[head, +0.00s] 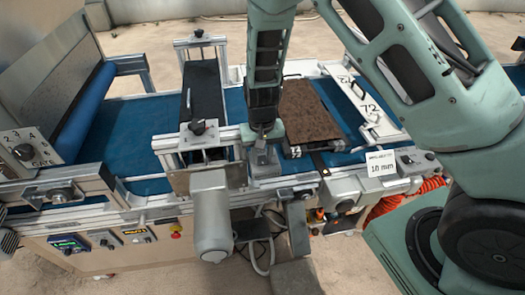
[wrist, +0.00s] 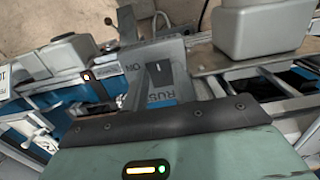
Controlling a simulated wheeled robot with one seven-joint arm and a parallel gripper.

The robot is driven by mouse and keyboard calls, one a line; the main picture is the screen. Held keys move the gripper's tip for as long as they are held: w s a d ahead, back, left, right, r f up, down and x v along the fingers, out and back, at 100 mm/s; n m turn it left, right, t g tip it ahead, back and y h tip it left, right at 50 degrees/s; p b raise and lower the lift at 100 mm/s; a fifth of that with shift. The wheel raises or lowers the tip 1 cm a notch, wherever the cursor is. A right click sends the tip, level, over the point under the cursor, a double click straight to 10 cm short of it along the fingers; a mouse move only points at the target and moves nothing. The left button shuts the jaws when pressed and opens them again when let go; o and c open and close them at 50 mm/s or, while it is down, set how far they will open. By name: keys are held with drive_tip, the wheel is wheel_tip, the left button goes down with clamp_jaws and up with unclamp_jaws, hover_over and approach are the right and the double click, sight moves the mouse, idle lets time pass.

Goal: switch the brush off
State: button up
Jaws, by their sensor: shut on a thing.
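The brush switch box (head: 262,160) is a small grey box on the front rail of the seeder, in the middle of the head view. In the wrist view its grey plate (wrist: 185,55) carries partly hidden lettering that reads like BRUSH, and a mark that reads like ON. My gripper (head: 263,130) points down onto the top of this box from above. Its jaws are shut on the switch's small handle, which the fingers largely hide. Which way the switch is set cannot be told.
A brown soil-filled tray (head: 310,110) lies on the blue belt (head: 120,120) right of my gripper. A grey motor housing (head: 211,215) juts out in front. A knob on a bracket (head: 198,127) stands close left. A 10 mm sign (head: 381,163) is at right.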

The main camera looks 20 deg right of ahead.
sight(262, 159)
drive_tip(key=shift+c, duration=0.2)
drive_tip(key=o, duration=1)
drive_tip(key=shift+r, duration=0.1)
wheel_tip(262, 159, up, 17)
drive_tip(key=b, duration=0.3)
drive_tip(key=shift+w+b, duration=0.35)
drive_tip(key=shift+b, duration=0.05)
drive_tip(key=shift+d+r, duration=0.1)
